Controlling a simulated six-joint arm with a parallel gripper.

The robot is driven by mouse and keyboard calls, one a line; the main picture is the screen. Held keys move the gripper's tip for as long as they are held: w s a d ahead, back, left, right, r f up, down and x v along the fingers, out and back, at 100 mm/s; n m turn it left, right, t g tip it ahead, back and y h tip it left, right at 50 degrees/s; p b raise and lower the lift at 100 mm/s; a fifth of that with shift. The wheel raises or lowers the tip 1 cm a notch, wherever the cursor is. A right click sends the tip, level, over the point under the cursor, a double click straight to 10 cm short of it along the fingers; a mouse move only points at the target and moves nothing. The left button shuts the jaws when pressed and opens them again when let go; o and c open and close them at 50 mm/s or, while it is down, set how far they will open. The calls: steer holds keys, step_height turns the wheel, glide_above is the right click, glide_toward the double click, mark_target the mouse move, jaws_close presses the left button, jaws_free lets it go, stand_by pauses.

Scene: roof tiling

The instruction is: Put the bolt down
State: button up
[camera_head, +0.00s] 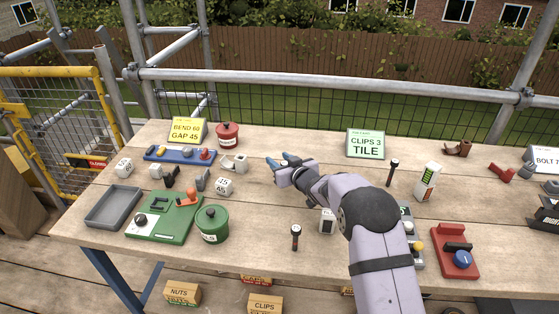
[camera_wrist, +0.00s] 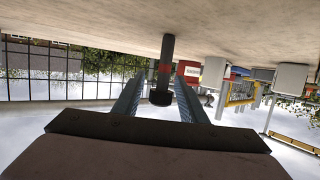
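In the wrist view, whose picture is upside down, a dark bolt (camera_wrist: 166,70) with a red band is upright between my fingers. Its head is away from the tabletop and its other end meets the tabletop in the picture. Gaps show beside it, and my gripper (camera_wrist: 160,88) looks open around it. In the head view my gripper (camera_head: 279,161) is low over the middle of the table, fingers apart; I cannot make out the bolt there. Two similar dark bolts stand upright, one at the right (camera_head: 392,173) and one in front (camera_head: 295,237).
A green pot (camera_head: 212,224), a green fixture (camera_head: 165,218) and a grey tray (camera_head: 113,206) are further left. Bare wood lies in front of the green clips sign (camera_head: 366,145).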

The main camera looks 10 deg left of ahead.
steer(key=shift+r, duration=0.2)
steer(key=shift+v, duration=0.8)
steer(key=shift+s+d+r, duration=0.4)
steer(key=shift+s+r, duration=0.15)
steer(key=shift+r, duration=3.1)
